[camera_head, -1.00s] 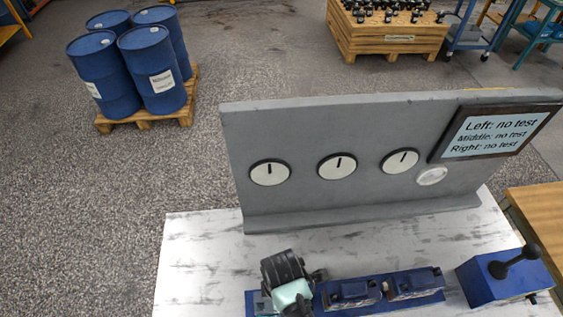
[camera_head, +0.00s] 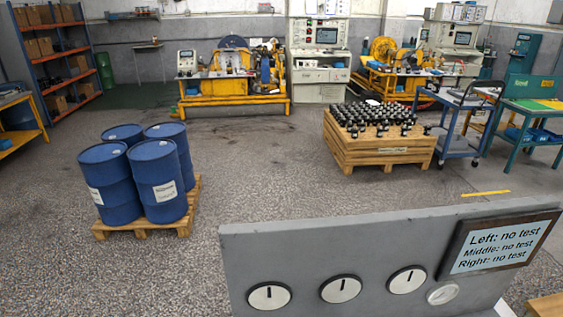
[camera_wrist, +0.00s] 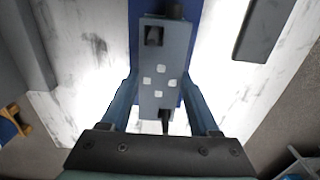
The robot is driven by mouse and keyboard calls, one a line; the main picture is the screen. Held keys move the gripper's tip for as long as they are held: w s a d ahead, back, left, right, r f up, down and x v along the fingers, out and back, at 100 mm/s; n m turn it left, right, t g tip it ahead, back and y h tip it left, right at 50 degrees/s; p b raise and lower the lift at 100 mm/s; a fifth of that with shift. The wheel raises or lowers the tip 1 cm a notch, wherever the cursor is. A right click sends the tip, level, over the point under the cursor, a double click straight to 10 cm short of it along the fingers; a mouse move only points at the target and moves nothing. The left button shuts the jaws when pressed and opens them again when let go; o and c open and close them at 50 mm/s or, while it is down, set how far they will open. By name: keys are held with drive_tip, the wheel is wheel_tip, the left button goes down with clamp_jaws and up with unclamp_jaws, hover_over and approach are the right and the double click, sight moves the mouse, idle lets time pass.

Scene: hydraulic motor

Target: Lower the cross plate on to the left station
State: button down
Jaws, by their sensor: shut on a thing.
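In the wrist view, my gripper (camera_wrist: 160,88) has its two blue fingers on either side of a grey-blue block, which I take to be the cross plate (camera_wrist: 160,100), and is shut on it. The plate has several pale squares on its face, a dark square recess near its far end and black stubs at both ends. Behind it runs a blue strip (camera_wrist: 135,30), probably the base of the stations. The left station itself is hidden under the plate. I cannot tell whether the plate touches it. The head view shows neither gripper nor stations.
A dark bar (camera_wrist: 262,30) lies at right. In the head view a grey panel (camera_head: 320,250) carries dials and a screen (camera_head: 500,246) reading "no test" for all three. Blue drums (camera_head: 157,180) stand beyond.

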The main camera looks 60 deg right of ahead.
drive_tip(key=shift+f, duration=0.35)
drive_tip(key=shift+c, duration=0.2)
unclamp_jaws()
wheel_tip(320, 180, up, 13)
drive_tip(key=b, duration=0.1)
idle(0.5)
